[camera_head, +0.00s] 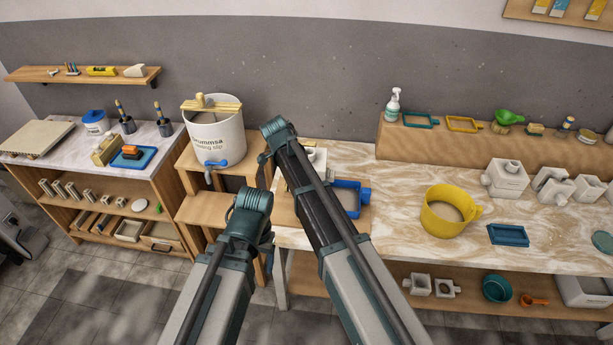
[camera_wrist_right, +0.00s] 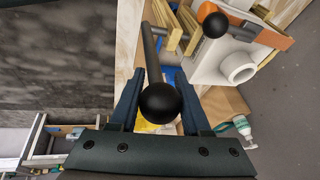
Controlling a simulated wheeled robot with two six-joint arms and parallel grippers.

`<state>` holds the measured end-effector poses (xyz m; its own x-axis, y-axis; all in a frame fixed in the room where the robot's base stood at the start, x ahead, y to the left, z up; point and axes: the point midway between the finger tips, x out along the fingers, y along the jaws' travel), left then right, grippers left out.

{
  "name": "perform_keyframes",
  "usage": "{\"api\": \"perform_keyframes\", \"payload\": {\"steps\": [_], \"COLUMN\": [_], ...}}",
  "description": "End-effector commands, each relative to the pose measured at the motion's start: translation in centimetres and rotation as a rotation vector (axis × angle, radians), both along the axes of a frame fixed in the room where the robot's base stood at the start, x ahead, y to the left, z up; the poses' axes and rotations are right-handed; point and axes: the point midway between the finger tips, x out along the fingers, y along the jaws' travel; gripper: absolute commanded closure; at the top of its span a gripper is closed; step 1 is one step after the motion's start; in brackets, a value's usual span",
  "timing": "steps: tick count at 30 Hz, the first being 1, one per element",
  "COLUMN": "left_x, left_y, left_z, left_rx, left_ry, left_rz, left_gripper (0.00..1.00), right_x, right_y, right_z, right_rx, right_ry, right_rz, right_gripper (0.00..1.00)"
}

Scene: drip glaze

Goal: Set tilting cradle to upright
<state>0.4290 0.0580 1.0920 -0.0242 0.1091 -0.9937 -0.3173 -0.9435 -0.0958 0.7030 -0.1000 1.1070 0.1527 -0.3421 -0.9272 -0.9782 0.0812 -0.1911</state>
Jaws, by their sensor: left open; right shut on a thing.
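In the right wrist view, my right gripper (camera_wrist_right: 158,104) is closed around a black ball knob (camera_wrist_right: 158,100) on a dark rod (camera_wrist_right: 152,50), which looks like the cradle's lever. A white mould with a round spout (camera_wrist_right: 237,68) sits beside the rod, near pale wooden bars (camera_wrist_right: 185,25). In the head view, part of the white mould (camera_head: 319,157) shows behind my right arm. That arm hides most of the cradle and my right gripper. My left gripper (camera_head: 267,240) is open, mostly behind its own arm and apart from the cradle. The cradle's tilt is hard to tell.
A blue tray (camera_head: 349,197) lies right of the mould. A white slip bucket (camera_head: 214,130) stands on the wooden stand at left. A yellow jug (camera_head: 444,213) and white moulds (camera_head: 505,178) stand on the right bench. Another black knob (camera_wrist_right: 215,25) is near the mould.

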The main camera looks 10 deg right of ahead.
Motion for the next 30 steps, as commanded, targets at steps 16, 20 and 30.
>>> {"api": "perform_keyframes", "payload": {"steps": [16,20,30], "left_x": [0.00,0.00,0.00], "left_y": [0.00,0.00,0.00], "left_z": [-0.09,-0.06,0.34], "left_rx": [0.000,0.000,0.000], "left_ry": [0.000,0.000,0.000], "left_rz": [0.000,0.000,0.000], "left_gripper": [0.28,0.28,0.28], "right_x": [-0.14,-0.08,-0.06], "right_y": [0.56,0.42,0.37], "right_z": [-0.12,-0.08,0.34], "right_rx": [0.002,0.000,0.000], "right_ry": [0.005,0.004,0.002], "right_rz": [0.005,0.004,0.002], "right_gripper": [0.32,0.24,0.24]}}
